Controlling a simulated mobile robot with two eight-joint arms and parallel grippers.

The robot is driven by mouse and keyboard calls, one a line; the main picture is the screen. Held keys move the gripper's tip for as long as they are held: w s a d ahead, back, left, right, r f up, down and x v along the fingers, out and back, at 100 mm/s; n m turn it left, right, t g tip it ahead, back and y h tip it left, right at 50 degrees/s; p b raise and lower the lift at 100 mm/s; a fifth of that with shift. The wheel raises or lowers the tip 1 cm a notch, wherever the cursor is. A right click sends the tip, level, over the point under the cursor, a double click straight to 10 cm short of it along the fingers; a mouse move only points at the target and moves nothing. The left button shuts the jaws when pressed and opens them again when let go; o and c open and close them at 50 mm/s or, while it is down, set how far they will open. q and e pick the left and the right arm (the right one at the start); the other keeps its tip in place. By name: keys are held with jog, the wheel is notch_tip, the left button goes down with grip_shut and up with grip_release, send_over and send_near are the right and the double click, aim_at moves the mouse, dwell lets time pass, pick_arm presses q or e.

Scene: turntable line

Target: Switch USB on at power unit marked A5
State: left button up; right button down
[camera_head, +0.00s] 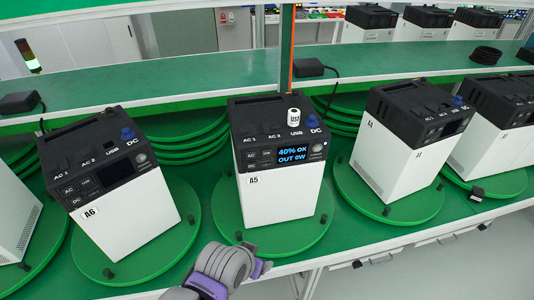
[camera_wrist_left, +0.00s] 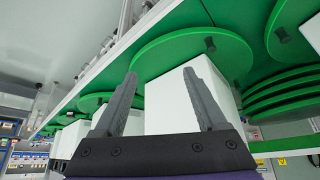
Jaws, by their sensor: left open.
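The power unit marked A5 (camera_head: 278,190) stands upright on a green turntable in the middle of the head view, white with a black top. Its lit screen (camera_head: 292,156) reads "40% OK, OUT 0W". Small buttons (camera_head: 258,160) sit left of the screen; their lettering is partly too small to read. A white cylinder (camera_head: 294,118) stands on its top near the USB label, beside a blue knob or plug (camera_head: 312,121) by DC. My left arm shows at the bottom, in front of A5; its fingers are open and empty in the left wrist view (camera_wrist_left: 158,74), with a white box beyond.
Unit A6 (camera_head: 138,207) stands on its turntable at left, with another unit marked A4 (camera_head: 395,148) to the right. A green shelf (camera_head: 190,70) with black adapters runs behind. An orange-edged post (camera_head: 288,45) rises behind A5.

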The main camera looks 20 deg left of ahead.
pick_arm(q)
grip_shut()
dwell(0.3)
dwell(1.4)
